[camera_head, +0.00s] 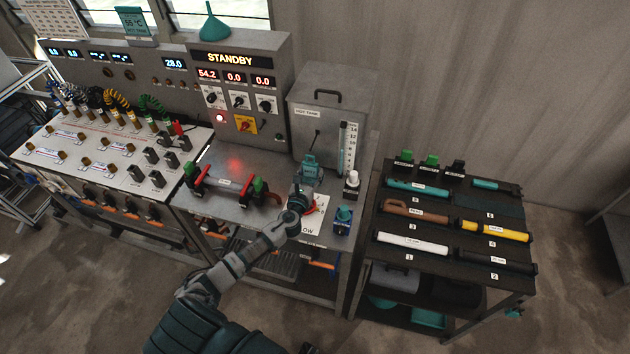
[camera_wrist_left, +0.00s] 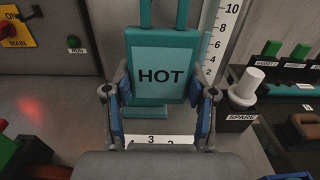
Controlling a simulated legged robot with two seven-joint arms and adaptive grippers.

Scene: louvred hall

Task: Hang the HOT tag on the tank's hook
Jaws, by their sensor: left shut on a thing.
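The HOT tag (camera_wrist_left: 163,75) is a teal plate with a light face and dark letters. It stands upright between the two fingers of my left gripper (camera_wrist_left: 160,105), which is shut on it. In the head view the teal tag (camera_head: 310,162) is in front of the grey hot tank (camera_head: 327,95), low against its front face. My left gripper (camera_head: 303,188) is just below it. A small dark hook-like part (camera_head: 318,134) shows on the tank's front, above the tag. The tag's top goes out of the wrist view, so contact with the hook cannot be told.
A white-capped SPARE holder (camera_wrist_left: 240,95) stands close to the gripper's right. The STANDBY panel (camera_head: 240,85) is left of the tank. A rod with green clamps (camera_head: 225,184) lies on the bench. A dark rack (camera_head: 450,215) holds coloured tubes.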

